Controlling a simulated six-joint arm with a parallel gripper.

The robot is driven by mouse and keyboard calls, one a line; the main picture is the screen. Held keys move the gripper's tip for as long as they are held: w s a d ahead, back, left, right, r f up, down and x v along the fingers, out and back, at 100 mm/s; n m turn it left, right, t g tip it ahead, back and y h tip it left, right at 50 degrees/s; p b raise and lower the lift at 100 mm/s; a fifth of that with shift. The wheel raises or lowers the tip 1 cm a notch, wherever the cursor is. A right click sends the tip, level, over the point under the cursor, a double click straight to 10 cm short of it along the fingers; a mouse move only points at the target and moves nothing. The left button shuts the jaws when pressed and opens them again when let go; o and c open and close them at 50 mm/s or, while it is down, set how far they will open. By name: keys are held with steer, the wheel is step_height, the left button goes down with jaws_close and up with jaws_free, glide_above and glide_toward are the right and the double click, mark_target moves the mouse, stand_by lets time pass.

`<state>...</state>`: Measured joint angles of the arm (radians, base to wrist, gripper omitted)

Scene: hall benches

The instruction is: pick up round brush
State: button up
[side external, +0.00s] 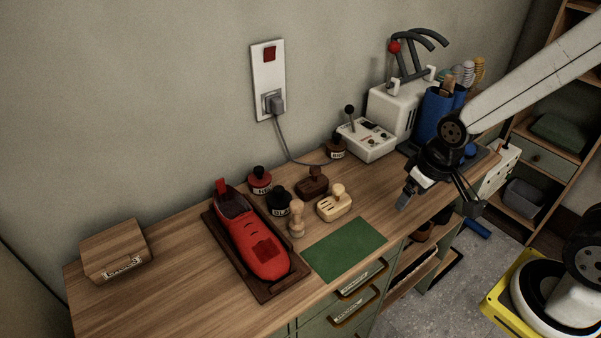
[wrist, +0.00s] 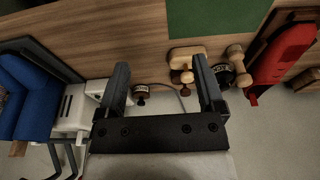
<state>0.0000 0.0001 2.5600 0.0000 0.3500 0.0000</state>
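The round brush (side external: 297,219) looks like the small pale wooden one standing upright on the bench, right of the red shoe. In the wrist view it shows at the right (wrist: 238,64), outside my fingers. My gripper (side external: 438,203) hangs above the right part of the bench, well to the right of the brush. Its two fingers are spread wide with nothing between them, as the wrist view (wrist: 161,75) also shows.
Beside the brush are a pale oblong brush (side external: 335,204), a dark brush (side external: 312,182), a black jar (side external: 279,201) and a red jar (side external: 260,180). A green mat (side external: 344,249) lies clear in front. A white machine (side external: 367,139) stands at the back.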

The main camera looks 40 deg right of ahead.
steer(key=w, duration=0.1)
steer(key=n+t+y, duration=0.7)
steer(key=n+y, duration=0.2)
steer(key=y, duration=0.1)
glide_toward(297, 218)
steer(key=shift+w+a+r, duration=0.25)
steer(key=shift+w+a, duration=0.1)
steer(key=shift+w, duration=0.25)
steer(key=shift+w+a+r, duration=0.2)
steer(key=shift+w+a, duration=0.2)
steer(key=shift+w, duration=0.2)
steer(key=shift+w+a+r, duration=0.25)
steer(key=shift+w+a, duration=0.1)
steer(key=shift+w, duration=0.25)
steer(key=shift+w, duration=0.1)
steer(key=shift+x, duration=1.25)
steer(key=shift+a+f, duration=0.1)
steer(key=shift+a, duration=0.05)
